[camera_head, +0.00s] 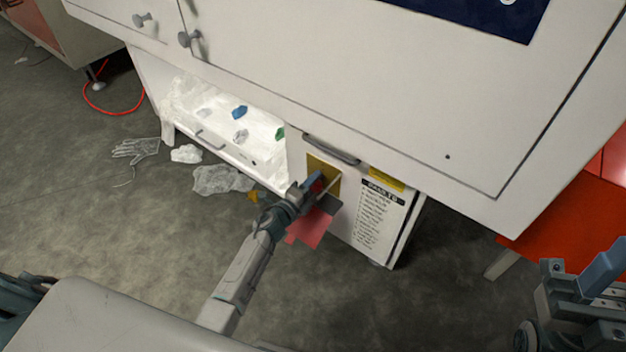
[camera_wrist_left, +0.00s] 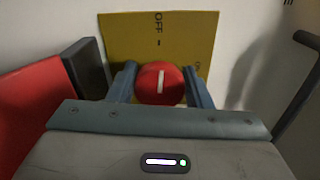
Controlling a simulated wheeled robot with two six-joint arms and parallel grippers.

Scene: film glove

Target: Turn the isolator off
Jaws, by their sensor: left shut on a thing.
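The isolator's red round knob (camera_wrist_left: 160,83) sits on a yellow plate (camera_wrist_left: 195,35) on the cabinet front. In the left wrist view, OFF is printed at the plate's top and partly cut-off lettering shows at its right edge. The knob's white line stands nearly upright, in line with the OFF mark. My left gripper (camera_wrist_left: 160,88) is shut on the knob, one finger on each side. In the head view the left gripper (camera_head: 318,182) covers part of the yellow plate (camera_head: 326,166). My right gripper (camera_head: 590,285) is partly seen at the lower right, away from the cabinet; its jaws are unclear.
A dark handle (camera_head: 332,149) is above the plate. A printed notice (camera_head: 376,215) is to its right. A red panel (camera_head: 310,228) and dark block (camera_wrist_left: 86,68) are close to the gripper. Clear film pieces (camera_head: 222,179) and a glove (camera_head: 136,150) lie on the floor.

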